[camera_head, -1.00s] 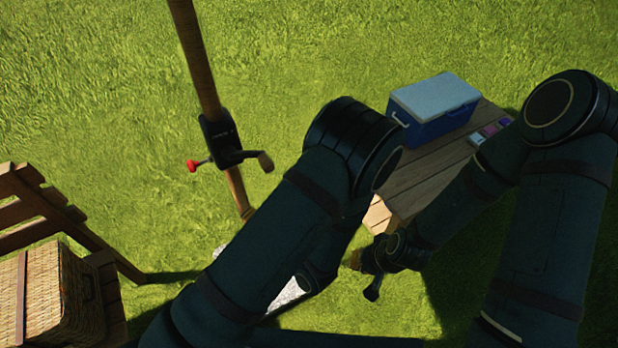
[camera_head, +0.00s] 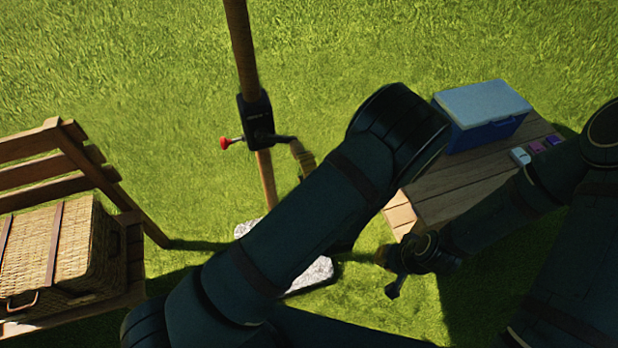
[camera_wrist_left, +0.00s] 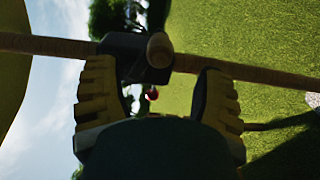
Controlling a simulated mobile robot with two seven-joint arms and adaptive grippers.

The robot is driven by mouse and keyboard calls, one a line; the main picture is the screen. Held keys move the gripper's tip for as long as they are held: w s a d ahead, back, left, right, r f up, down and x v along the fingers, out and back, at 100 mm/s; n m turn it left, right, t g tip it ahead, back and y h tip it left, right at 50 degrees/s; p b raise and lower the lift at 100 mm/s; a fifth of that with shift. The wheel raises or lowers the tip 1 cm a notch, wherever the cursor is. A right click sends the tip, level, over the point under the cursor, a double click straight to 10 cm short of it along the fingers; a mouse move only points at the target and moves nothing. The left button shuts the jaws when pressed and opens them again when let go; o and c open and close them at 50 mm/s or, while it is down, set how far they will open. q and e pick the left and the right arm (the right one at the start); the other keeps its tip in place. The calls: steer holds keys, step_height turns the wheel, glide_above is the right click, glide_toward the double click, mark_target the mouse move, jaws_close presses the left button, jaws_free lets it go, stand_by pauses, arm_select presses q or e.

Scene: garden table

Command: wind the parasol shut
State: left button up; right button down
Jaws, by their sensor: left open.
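The parasol pole (camera_head: 243,50) stands upright in the grass and carries a black winder housing (camera_head: 257,120) with a red knob (camera_head: 226,142) on its left. The crank arm sticks out to the right. In the left wrist view the housing (camera_wrist_left: 122,50) and the round wooden crank knob (camera_wrist_left: 160,50) lie ahead, between the fingers of my open left gripper (camera_wrist_left: 158,95). The fingers are not closed on the knob. In the head view my left forearm hides most of that gripper. My right gripper (camera_head: 388,272) hangs low by the wooden table; its jaws are unclear.
A blue cooler (camera_head: 483,115) and small coloured items (camera_head: 537,147) are on the wooden table (camera_head: 450,190) at right. A wicker basket (camera_head: 75,245) sits on a wooden bench (camera_head: 135,290) at left. The pale parasol base (camera_head: 312,275) is partly hidden by my left arm.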

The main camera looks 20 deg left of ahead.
mark_target(297, 151)
arm_select(q)
steer(key=shift+p+x, duration=0.35)
steer(key=shift+x, duration=2.65)
